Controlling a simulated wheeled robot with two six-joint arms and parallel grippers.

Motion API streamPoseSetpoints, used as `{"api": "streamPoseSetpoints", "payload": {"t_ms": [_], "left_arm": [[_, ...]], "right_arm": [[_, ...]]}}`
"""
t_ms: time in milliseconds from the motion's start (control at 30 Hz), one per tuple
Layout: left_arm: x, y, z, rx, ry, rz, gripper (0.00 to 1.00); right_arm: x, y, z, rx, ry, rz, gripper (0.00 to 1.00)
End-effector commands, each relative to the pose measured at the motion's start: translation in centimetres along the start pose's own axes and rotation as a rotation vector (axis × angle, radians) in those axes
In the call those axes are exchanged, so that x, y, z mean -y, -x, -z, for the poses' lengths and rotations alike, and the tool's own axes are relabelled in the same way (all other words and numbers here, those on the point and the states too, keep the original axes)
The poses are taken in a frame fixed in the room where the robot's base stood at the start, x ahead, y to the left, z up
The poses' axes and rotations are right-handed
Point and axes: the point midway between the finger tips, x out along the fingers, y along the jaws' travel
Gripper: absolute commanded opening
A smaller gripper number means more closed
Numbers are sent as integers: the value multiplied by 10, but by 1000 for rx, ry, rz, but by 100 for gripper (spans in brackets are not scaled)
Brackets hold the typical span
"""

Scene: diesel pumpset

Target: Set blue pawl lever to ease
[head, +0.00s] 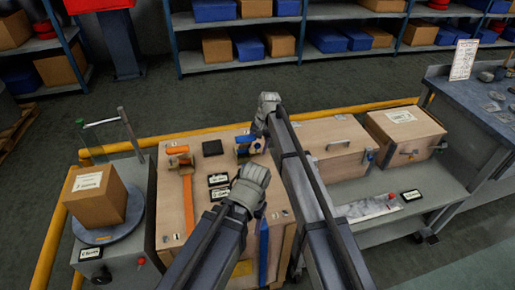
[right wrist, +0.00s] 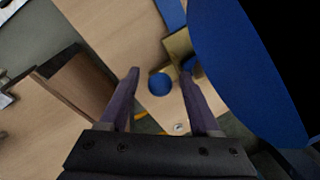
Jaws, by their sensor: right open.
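A blue ratchet with a lever (head: 247,146) sits on top of the wooden crate (head: 172,225), on the blue strap (head: 264,250). In the right wrist view a round blue knob (right wrist: 160,84) shows beside a brass-coloured block (right wrist: 178,44), with the blue strap (right wrist: 172,12) above. A large blue surface (right wrist: 248,75) fills the right side, very close to the camera. My right gripper (right wrist: 160,78) is open, with the knob showing between its fingers; contact is unclear. My left gripper (head: 250,184) is over the crate, nearer the front; its fingers are hidden.
An orange strap and ratchet (head: 185,180) lie on the crate's left, near a black square (head: 212,148) and small label plates (head: 218,181). A cardboard box (head: 95,196) stands on a turntable at left. Two wooden cases (head: 335,143) stand on the bench at right.

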Motion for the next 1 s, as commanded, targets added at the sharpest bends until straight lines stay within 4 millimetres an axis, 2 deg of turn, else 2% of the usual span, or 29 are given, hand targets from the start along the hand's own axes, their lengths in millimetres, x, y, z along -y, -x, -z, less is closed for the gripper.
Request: {"api": "streamPoseSetpoints", "payload": {"t_ms": [67,600,1000], "left_arm": [[0,0,0,0,0,0,64],[0,0,0,0,0,0,64],[0,0,0,0,0,0,64]], "right_arm": [[0,0,0,0,0,0,62],[0,0,0,0,0,0,2],[0,0,0,0,0,0,0]]}}
